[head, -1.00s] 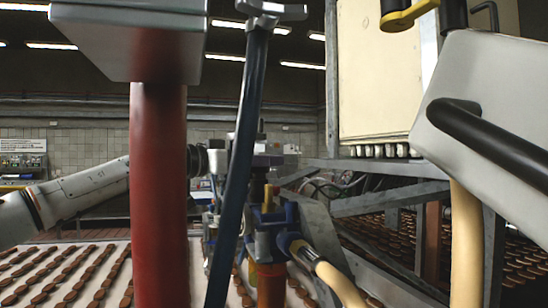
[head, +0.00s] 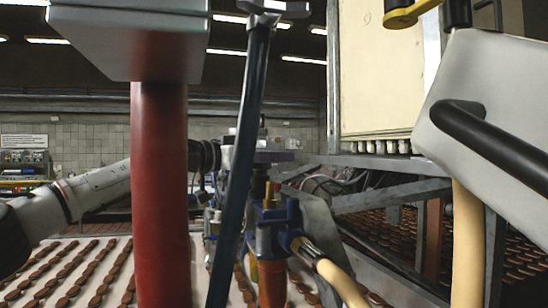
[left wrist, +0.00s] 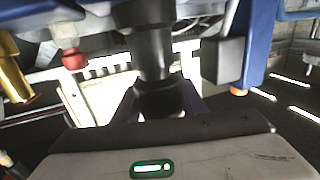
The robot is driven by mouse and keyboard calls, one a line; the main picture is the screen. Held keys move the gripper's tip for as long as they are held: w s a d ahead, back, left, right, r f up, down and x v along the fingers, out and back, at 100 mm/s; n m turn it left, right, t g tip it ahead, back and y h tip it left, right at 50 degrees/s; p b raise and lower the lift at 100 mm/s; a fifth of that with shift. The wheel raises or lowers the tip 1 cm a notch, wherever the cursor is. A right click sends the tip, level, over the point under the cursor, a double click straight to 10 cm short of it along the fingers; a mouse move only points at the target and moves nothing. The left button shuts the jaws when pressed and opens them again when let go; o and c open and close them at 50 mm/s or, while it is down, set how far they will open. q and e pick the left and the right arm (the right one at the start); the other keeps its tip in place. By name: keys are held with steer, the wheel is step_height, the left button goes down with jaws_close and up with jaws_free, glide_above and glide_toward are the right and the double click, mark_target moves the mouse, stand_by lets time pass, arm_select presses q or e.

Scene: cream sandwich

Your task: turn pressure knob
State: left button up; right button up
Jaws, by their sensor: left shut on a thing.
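The pressure knob appears to be the black upright cylinder (left wrist: 144,48) in the left wrist view, with its lower end between my fingers. My left gripper (left wrist: 160,106) is shut on it. In the head view my left arm comes in from the left, behind a thick red pipe. My left gripper (head: 268,157) is partly covered there by a dark slanted pipe. I cannot make out the knob in the head view. My right gripper is not in view.
The red pipe (head: 160,200) and the dark slanted pipe (head: 238,165) stand in front of my left arm. Blue valve fittings (head: 285,215) with hoses sit below the gripper. Rows of biscuits lie on a white conveyor (head: 118,262). A grey panel with a black handle (head: 490,150) fills the right.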

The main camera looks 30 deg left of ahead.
arm_select(q)
steer(key=m+g+h, duration=0.2)
steer(key=h, duration=0.1)
steer(key=d+m+g+h, duration=0.1)
steer(key=m+h, duration=0.1)
steer(key=shift+s+r+g, duration=0.15)
steer(key=shift+s+g, duration=0.15)
steer(key=shift+s, duration=0.1)
steer(key=o, duration=0.8)
steer(key=b+v, duration=0.1)
steer(key=v, duration=0.9)
steer(key=shift+s+a, duration=0.1)
steer(key=shift+a, duration=0.1)
